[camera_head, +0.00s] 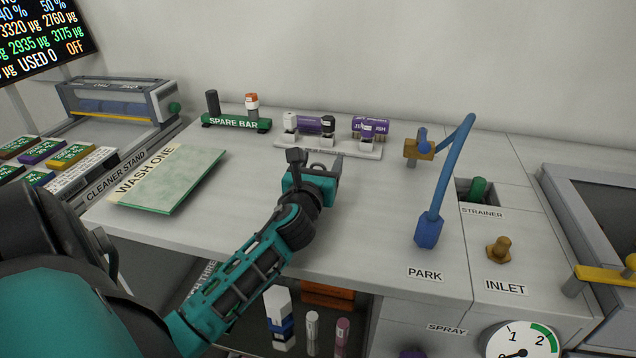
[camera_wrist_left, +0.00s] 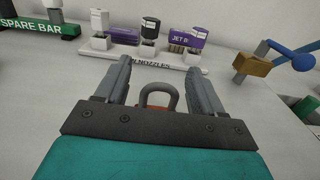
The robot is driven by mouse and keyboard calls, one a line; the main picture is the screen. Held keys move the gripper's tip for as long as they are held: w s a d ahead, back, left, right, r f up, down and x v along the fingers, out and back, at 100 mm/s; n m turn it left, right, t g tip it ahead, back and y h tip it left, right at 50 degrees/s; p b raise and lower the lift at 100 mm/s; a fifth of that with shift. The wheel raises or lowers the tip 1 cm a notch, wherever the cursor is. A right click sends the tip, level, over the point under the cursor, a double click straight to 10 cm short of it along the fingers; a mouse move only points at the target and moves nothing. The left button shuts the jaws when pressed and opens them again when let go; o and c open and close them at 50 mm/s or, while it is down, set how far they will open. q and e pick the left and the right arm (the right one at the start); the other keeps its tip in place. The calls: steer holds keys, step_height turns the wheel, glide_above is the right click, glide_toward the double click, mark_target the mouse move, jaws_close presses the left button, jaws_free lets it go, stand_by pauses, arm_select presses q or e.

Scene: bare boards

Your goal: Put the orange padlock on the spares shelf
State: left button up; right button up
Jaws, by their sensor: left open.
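The orange padlock (camera_wrist_left: 157,96) shows in the left wrist view as a grey shackle with a sliver of orange body below it. It is just beyond the gripper's palm, between the two fingers; I cannot tell whether they touch it. My left gripper (camera_head: 314,166) is open over the middle of the worktop, and its fingers (camera_wrist_left: 158,68) point toward the nozzle rack. In the head view the gripper hides the padlock. No label reading spares shelf shows; a green holder marked SPARE BAR (camera_head: 236,122) stands at the back. My right gripper is not in view.
A white nozzle rack (camera_head: 340,150) with purple and white pieces stands behind the gripper. A green WASH ONE board (camera_head: 178,180) lies left. A blue spray arm (camera_head: 440,195) rises at right. Below the worktop, an under-shelf holds bottles (camera_head: 312,328). Bare worktop lies between.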

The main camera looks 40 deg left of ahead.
arm_select(q)
steer(key=shift+c, duration=0.4)
steer(key=c, duration=0.9)
steer(key=shift+c, duration=0.5)
steer(key=shift+r, duration=0.15)
